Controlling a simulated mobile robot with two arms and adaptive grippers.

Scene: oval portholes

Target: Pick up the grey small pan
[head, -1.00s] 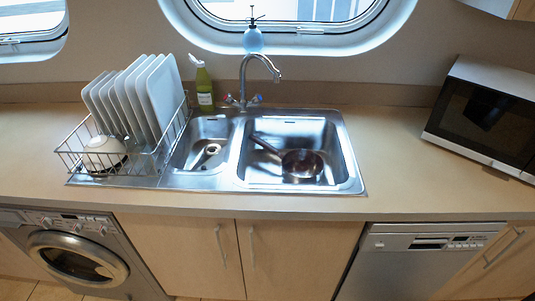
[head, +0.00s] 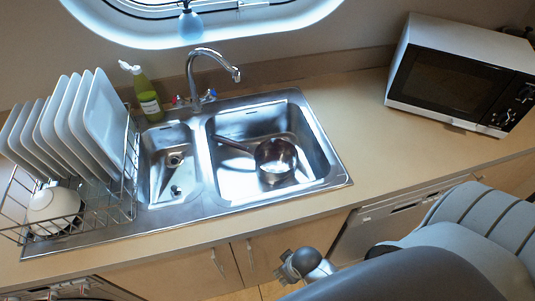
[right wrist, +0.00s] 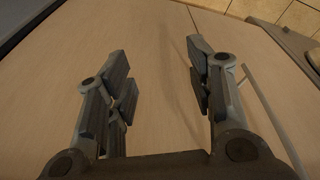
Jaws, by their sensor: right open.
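The grey small pan (head: 275,158) sits in the larger right basin of the steel sink (head: 325,172) in the head view. Its dark handle points to the upper left, toward the basin's left wall. My right gripper (head: 288,268) is in front of the cupboard doors, below the counter edge and apart from the pan. In the right wrist view my right gripper (right wrist: 160,82) is open and empty, with a pale wooden cupboard front beyond its fingers. The pan does not show in that view. My left gripper is not in view.
A dish rack (head: 125,175) with white plates and a bowl stands left of the sink. The tap (head: 195,75) arches behind it, beside a green bottle (head: 147,95). A microwave (head: 460,78) stands at right. The counter (head: 385,145) between sink and microwave is clear.

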